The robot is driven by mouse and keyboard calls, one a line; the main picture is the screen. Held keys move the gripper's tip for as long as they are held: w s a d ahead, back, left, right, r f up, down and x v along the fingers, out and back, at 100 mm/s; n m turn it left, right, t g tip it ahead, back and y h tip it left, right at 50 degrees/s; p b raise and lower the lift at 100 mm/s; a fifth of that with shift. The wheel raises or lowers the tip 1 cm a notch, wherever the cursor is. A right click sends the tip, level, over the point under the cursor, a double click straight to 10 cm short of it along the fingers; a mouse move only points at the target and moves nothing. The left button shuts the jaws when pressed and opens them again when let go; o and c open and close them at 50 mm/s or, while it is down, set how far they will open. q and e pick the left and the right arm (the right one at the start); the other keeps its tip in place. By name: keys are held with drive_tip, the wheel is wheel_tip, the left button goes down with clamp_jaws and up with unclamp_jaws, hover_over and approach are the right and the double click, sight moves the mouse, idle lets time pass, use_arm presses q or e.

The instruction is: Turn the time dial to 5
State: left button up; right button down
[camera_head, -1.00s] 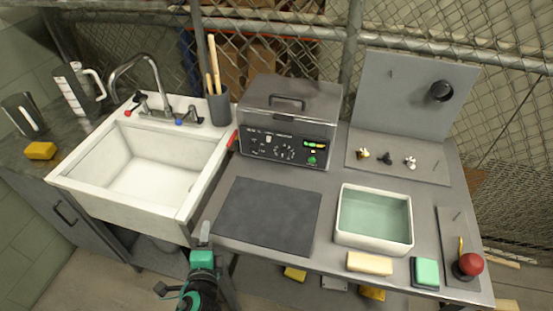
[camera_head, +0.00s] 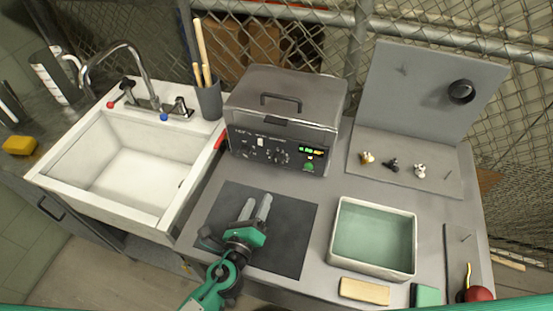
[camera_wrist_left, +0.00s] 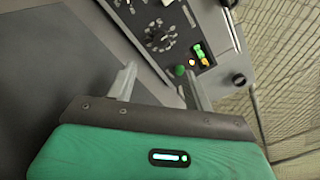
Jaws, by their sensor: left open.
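The grey lidded tank (camera_head: 285,110) stands at the back middle of the bench, its dark control panel (camera_head: 275,150) facing me. Dials and small switches sit on the panel, with a lit display and a green button at its right. In the left wrist view a round dial (camera_wrist_left: 160,36) with marks around it shows on the panel; its reading is too small to tell. My left gripper (camera_head: 256,208) is open and empty over the dark mat, in front of the panel and apart from it. Its fingers (camera_wrist_left: 157,85) point toward the panel in the left wrist view. My right gripper is not in view.
The dark mat (camera_head: 285,245) lies before the tank. A white basin (camera_head: 372,238) and a board with small fittings (camera_head: 405,165) are at the right.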

sight(276, 162)
use_arm(q)
drive_tip(key=shift+w+d+r, duration=0.1)
drive_tip(key=shift+w+r, duration=0.05)
drive_tip(key=shift+w, duration=0.2)
drive_tip(key=p+x, duration=0.1)
drive_tip(key=x, duration=0.3)
drive_tip(key=shift+w+r+p, duration=0.1)
drive_tip(key=shift+r+p, duration=0.05)
drive_tip(key=shift+p, duration=0.2)
drive_tip(key=p+x, duration=0.1)
drive_tip(key=x, duration=0.6)
drive_tip(key=shift+w, duration=0.1)
drive_tip(key=shift+w+d+f, duration=0.2)
drive_tip(key=shift+w+f, duration=0.1)
drive_tip(key=shift+w, duration=0.25)
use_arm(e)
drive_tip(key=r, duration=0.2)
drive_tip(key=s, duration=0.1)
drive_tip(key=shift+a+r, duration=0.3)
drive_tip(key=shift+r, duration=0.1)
use_arm(q)
drive_tip(key=shift+c, duration=0.4)
drive_tip(key=c, duration=0.9)
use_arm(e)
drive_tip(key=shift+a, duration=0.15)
use_arm(q)
drive_tip(key=shift+m, duration=0.3)
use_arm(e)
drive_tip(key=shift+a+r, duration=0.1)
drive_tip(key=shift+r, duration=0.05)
